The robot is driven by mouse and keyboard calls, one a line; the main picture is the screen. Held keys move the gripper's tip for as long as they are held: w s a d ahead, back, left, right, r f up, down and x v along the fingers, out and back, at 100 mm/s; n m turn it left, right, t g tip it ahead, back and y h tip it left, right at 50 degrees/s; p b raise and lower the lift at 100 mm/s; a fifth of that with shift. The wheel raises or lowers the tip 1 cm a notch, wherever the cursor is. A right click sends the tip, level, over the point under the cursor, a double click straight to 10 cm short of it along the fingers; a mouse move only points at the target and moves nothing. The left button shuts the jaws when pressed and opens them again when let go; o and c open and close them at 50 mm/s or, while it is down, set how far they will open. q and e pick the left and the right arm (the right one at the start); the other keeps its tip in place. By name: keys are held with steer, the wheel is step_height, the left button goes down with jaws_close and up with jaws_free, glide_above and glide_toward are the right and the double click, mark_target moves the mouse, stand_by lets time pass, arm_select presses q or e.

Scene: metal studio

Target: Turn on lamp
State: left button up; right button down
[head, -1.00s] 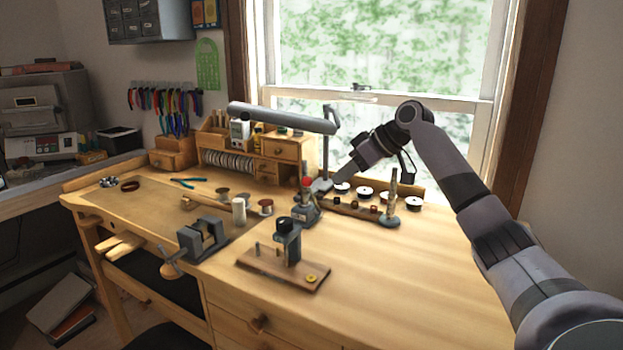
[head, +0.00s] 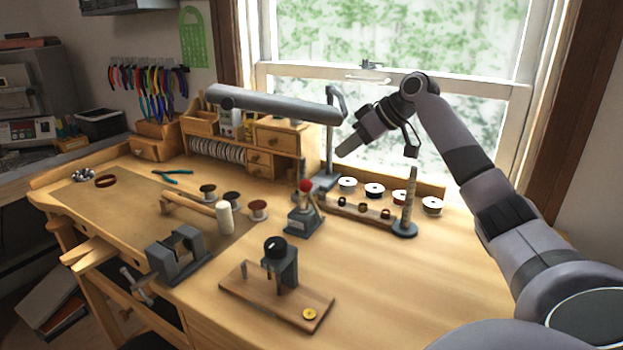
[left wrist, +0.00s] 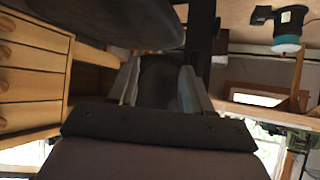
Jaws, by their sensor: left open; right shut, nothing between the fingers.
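The lamp (head: 275,103) is a long grey tube, lying nearly level on a thin dark post above the back of the workbench (head: 430,285). I see no glow from it; its underside is mostly hidden. My right gripper (head: 345,150) is shut and empty. In the picture its tip is just right of the lamp's post and below the tube's right end; I cannot tell the depth gap. My left gripper (left wrist: 160,88) shows only in the left wrist view, open, with nothing visible between its two grey fingers.
Spools (head: 374,190) stand in a row at the back right. A red-topped tool (head: 305,208), a small press on a board (head: 280,270) and a grey vise (head: 177,253) stand on the bench. A wooden organizer (head: 273,165) is behind. The bench's front right is clear.

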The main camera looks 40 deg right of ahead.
stand_by(0.3)
steer(key=p+x, duration=0.1)
steer(key=x, duration=1.1)
steer(key=shift+w+f+p, duration=0.1)
steer(key=shift+f+p, duration=0.25)
steer(key=shift+p, duration=0.05)
steer(key=shift+a+f, duration=0.1)
steer(key=shift+f, duration=0.45)
steer(key=shift+f, duration=0.1)
